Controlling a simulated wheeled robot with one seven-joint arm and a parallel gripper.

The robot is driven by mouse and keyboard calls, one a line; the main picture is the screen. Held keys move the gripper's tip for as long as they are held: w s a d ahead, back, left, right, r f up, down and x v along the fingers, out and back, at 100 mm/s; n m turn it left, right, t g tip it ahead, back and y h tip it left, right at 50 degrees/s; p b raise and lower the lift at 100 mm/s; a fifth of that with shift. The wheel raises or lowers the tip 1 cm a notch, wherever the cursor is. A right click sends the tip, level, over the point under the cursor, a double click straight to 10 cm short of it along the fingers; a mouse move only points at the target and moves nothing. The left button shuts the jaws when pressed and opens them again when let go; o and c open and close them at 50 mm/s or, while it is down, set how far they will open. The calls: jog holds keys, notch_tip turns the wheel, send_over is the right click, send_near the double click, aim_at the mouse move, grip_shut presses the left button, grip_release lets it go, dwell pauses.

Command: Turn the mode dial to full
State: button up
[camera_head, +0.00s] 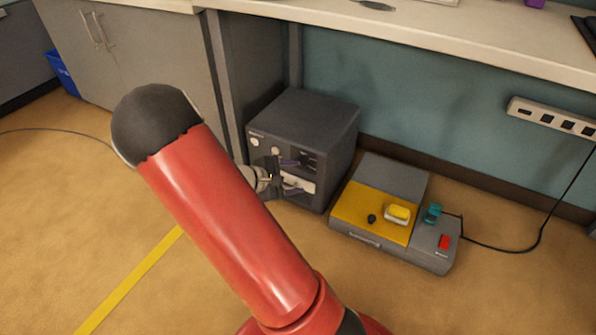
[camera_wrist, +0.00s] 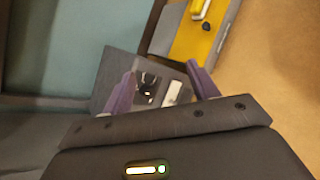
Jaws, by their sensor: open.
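A dark grey box (camera_head: 312,112) stands on the floor against the desk's side panel. Its front has small pale round parts (camera_head: 254,142) at the upper left, a dark recess and a white part (camera_head: 298,184). I cannot read which part is the mode dial. My gripper (camera_head: 286,172) is at the box's front, partly hidden by my red arm. In the wrist view my gripper (camera_wrist: 160,72) has its two purple fingers apart, with a dark shiny part (camera_wrist: 148,79) and a white part (camera_wrist: 172,92) of the box showing between them. Nothing is visibly held.
Right of the box is a low grey unit with a yellow plate (camera_head: 350,206), a yellow block (camera_head: 398,212), a black knob (camera_head: 371,218), a teal part (camera_head: 432,213) and a red button (camera_head: 444,242). The desk top (camera_head: 400,35) overhangs behind. A cable runs right. Floor in front is clear.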

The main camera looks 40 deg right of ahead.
jog(key=w+d+f+n+t+h+b, duration=0.4)
jog(key=w+f+n+t, duration=0.45)
jog(key=f+n, duration=0.5)
jog(key=x, duration=0.8)
jog(key=shift+d+r, duration=0.15)
jog(key=shift+r, duration=0.2)
jog(key=shift+w, duration=0.15)
jog(key=c, duration=1)
